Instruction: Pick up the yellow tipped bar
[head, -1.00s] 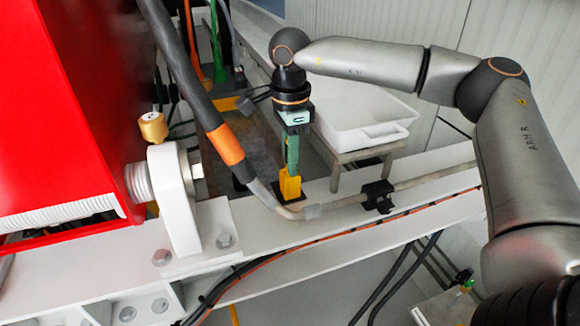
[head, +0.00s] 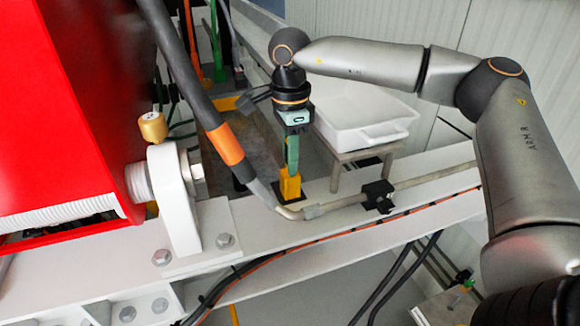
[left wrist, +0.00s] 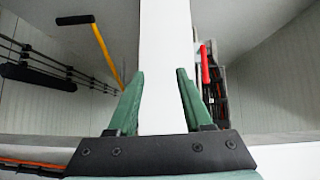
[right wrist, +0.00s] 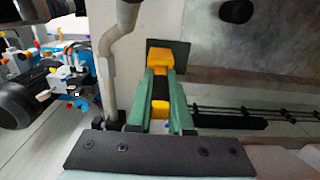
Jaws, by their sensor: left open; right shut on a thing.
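The yellow tipped bar (right wrist: 160,109) shows in the right wrist view as yellow parts with a dark stretch between them. Its far yellow part lies against a dark square plate (right wrist: 181,55). In the head view its yellow end (head: 290,185) is at the white beam, just below my right gripper (head: 292,168). My right gripper (right wrist: 160,80) is shut on the bar, with its green fingers on either side.
A bent pipe with an orange band (head: 226,145) passes close to the left of my right gripper. A black clamp (head: 378,196) holds it on the white beam (head: 330,212). A white tray (head: 350,136) stands behind, on a small table. A red housing (head: 75,110) fills the left.

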